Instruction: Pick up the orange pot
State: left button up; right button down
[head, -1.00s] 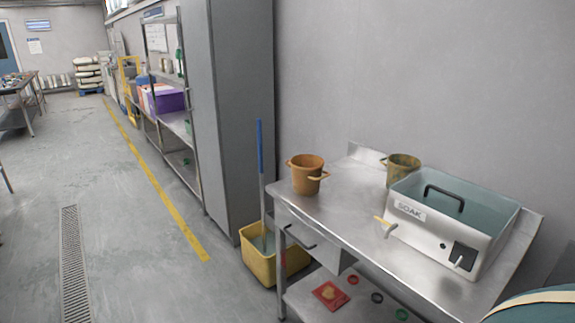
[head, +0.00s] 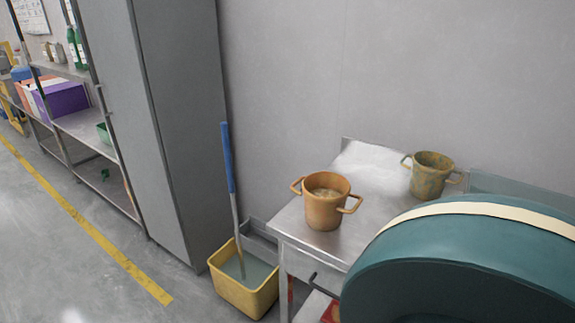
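The orange pot (head: 322,212) stands upright near the left end of a metal table, with a handle on each side and something pale inside. A second pot (head: 428,181), greenish and stained, stands behind it to the right, near the wall. Neither of my grippers is in view. A large teal rounded part with a cream stripe, likely my own arm, fills the lower right and hides most of the table's right side.
The metal table (head: 352,165) has bare surface behind the orange pot. A yellow mop bucket (head: 243,292) with a blue-handled mop (head: 229,165) stands on the floor left of the table. A tall grey cabinet (head: 180,120) and shelves (head: 85,130) stand farther left.

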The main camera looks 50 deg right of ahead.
aim_at(326, 194)
jog(key=i+j, duration=0.1)
jog(key=i, duration=1.5)
jog(key=i+z, duration=0.1)
jog(key=z, duration=0.65)
jog(key=i+z, duration=0.15)
jog(key=z, duration=0.25)
jog(key=i+j+z, duration=0.1)
jog(key=z, duration=2.05)
